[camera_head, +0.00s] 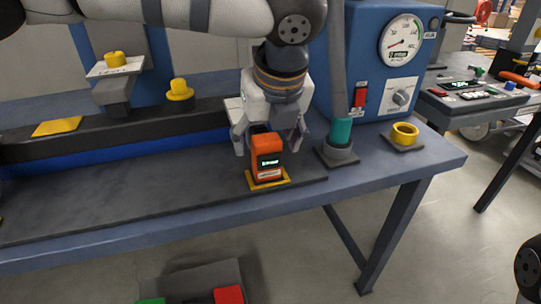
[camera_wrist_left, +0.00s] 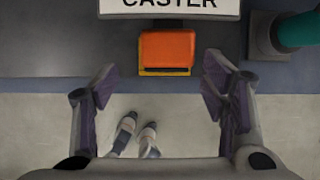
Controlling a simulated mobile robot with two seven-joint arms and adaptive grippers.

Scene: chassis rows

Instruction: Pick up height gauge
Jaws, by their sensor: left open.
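The height gauge looks to be the orange block (camera_head: 267,155) with a small dark display, upright on a yellow-edged pad (camera_head: 268,180) near the bench's front edge. In the left wrist view the orange block (camera_wrist_left: 166,50) shows from above, beyond and between the fingertips. My left gripper (camera_head: 268,142) comes down from above, just behind and over the block. Its fingers are spread to either side, and nothing is held between them in the left wrist view (camera_wrist_left: 160,82). Whether the fingers touch the block cannot be told. My right gripper is not in view.
Right of the block, a teal-handled post (camera_head: 341,132) stands on a dark base, before a blue gauge cabinet (camera_head: 372,60). A yellow ring (camera_head: 405,133) lies farther right. A yellow knob (camera_head: 180,89) sits on the back ledge. The bench top (camera_head: 110,205) at left is clear.

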